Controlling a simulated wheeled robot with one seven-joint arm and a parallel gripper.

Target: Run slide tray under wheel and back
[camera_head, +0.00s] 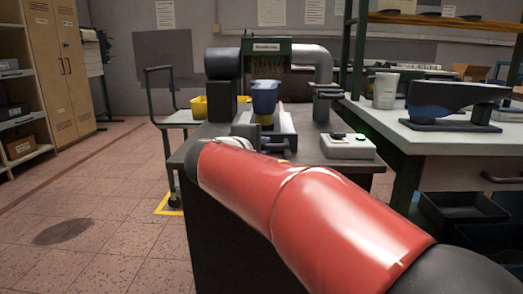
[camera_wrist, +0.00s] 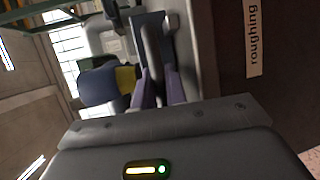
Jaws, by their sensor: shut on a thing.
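The slide tray (camera_head: 287,122) is a light grey sled on the dark bench, below the green machine head. A blue shoe last (camera_head: 265,98) with a yellow band stands on it. In the wrist view the last (camera_wrist: 100,86) is left of my fingers. My gripper (camera_wrist: 160,82) is shut on a dark upright bar, seemingly the tray's handle (camera_wrist: 153,42). My red arm hides the gripper in the head view. The wheel (camera_head: 268,62) seems to be the bristly part under the green hood, behind the last; its details are unclear.
A control box (camera_head: 347,147) with buttons stands right of the tray. Floor at the left is open.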

